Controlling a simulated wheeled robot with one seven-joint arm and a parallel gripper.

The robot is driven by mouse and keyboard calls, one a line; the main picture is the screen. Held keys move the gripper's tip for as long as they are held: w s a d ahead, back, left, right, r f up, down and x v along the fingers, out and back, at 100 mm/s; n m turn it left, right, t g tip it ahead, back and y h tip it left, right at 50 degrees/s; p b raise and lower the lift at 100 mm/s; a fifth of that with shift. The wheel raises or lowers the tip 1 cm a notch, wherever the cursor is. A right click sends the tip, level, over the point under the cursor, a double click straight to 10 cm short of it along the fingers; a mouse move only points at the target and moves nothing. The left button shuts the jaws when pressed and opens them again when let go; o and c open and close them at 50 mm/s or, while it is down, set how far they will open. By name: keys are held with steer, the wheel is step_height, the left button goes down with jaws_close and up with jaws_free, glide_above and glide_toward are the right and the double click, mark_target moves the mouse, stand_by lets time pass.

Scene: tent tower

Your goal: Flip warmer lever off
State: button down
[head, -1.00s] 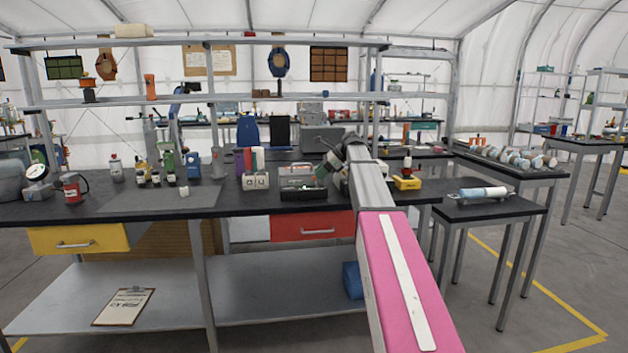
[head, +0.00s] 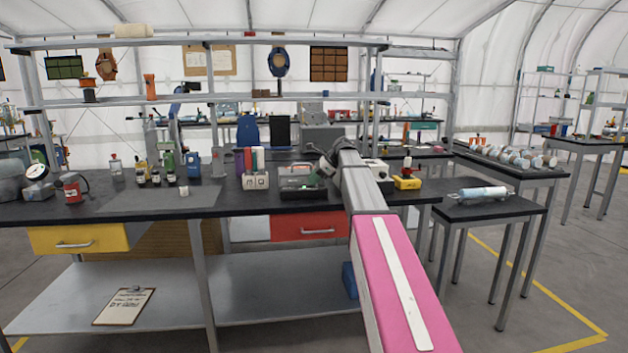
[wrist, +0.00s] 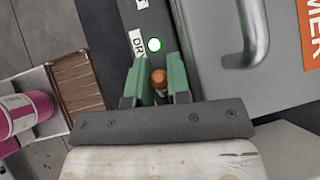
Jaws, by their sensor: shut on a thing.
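The warmer shows in the wrist view as a grey box (wrist: 212,88) with a metal handle and an orange label (wrist: 309,30) ending in "MER". The lever (wrist: 159,78) has an orange-brown knob and sits just below the lamp. My gripper (wrist: 158,70) has its green fingers on both sides of the knob and is shut on it. The lower part of the lever is hidden. In the head view my gripper is small and its grip is unclear.
A brown slatted rack (wrist: 76,85) and a magenta bottle (wrist: 25,114) lie left in the wrist view.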

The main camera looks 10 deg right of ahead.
steer(key=shift+a+f+h, duration=0.1)
steer(key=shift+a+h, duration=0.2)
steer(key=shift+h, duration=0.5)
steer(key=c, duration=1.4)
jaws_free()
steer(key=v, duration=1)
steer(key=shift+d+r, duration=0.15)
steer(key=shift+r, duration=0.25)
steer(key=shift+s, duration=0.15)
